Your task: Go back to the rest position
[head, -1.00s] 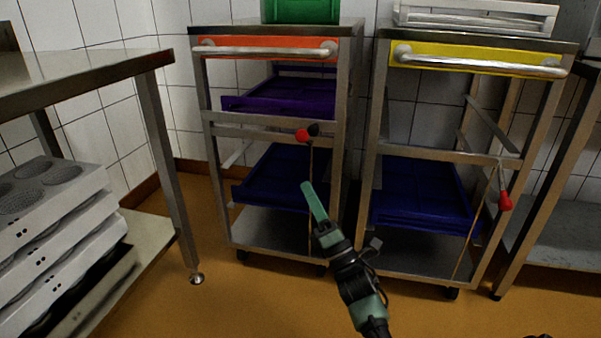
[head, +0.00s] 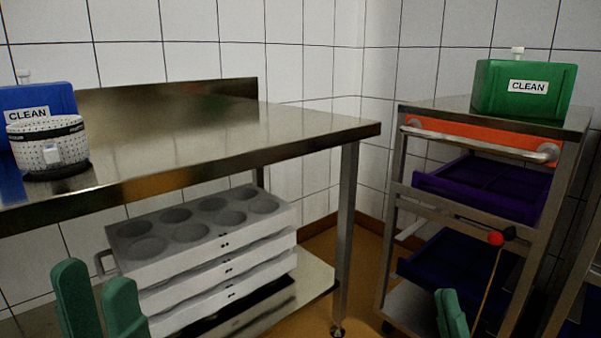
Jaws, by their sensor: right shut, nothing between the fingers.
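My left gripper (head: 95,274) shows at the lower left of the head view, its two green fingers upright with a gap between them. It is open and empty, in front of the stack of grey moulds (head: 200,224). My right gripper (head: 447,295) shows at the bottom right, its green fingers together with nothing between them. It is in front of the trolley with the orange front (head: 480,133). The rest of both arms is out of view.
A steel table (head: 230,146) spans the left, with a white perforated container (head: 50,145) and a blue canister (head: 38,97) on top. A green canister (head: 525,90) stands on the trolley. Floor shows between table and trolley.

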